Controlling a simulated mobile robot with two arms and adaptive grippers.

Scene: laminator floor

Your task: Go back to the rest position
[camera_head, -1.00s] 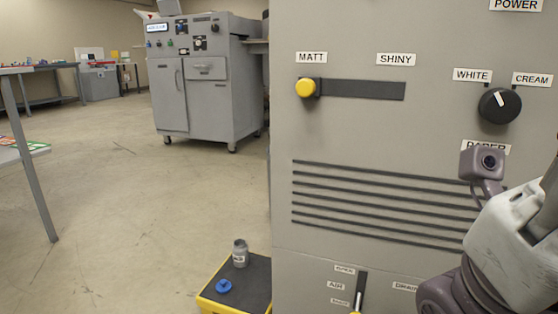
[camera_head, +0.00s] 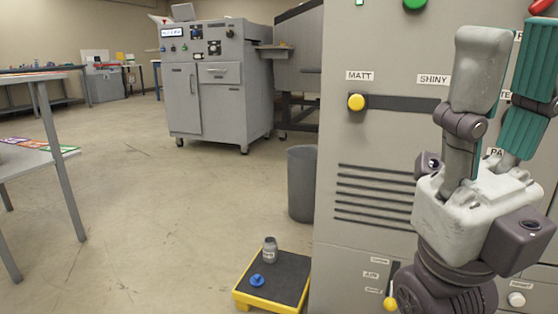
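My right gripper (camera_head: 508,75) stands at the right, in front of the grey machine panel (camera_head: 360,210). Its white body is low and its two fingers point up. One finger shows a grey back and the other a teal ribbed pad. The fingers are apart, with nothing seen between them. The gripper covers part of the panel, including the area right of the SHINY label (camera_head: 433,79). I cannot tell its distance from the panel. My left gripper is not in view.
The panel has a yellow slider knob (camera_head: 356,102) at the MATT end. A black-topped yellow step (camera_head: 290,279) with a grey jar (camera_head: 270,250) and blue cap (camera_head: 257,280) stands beside it. A grey bin (camera_head: 302,184) is behind. Floor at left is open up to a table (camera_head: 28,160).

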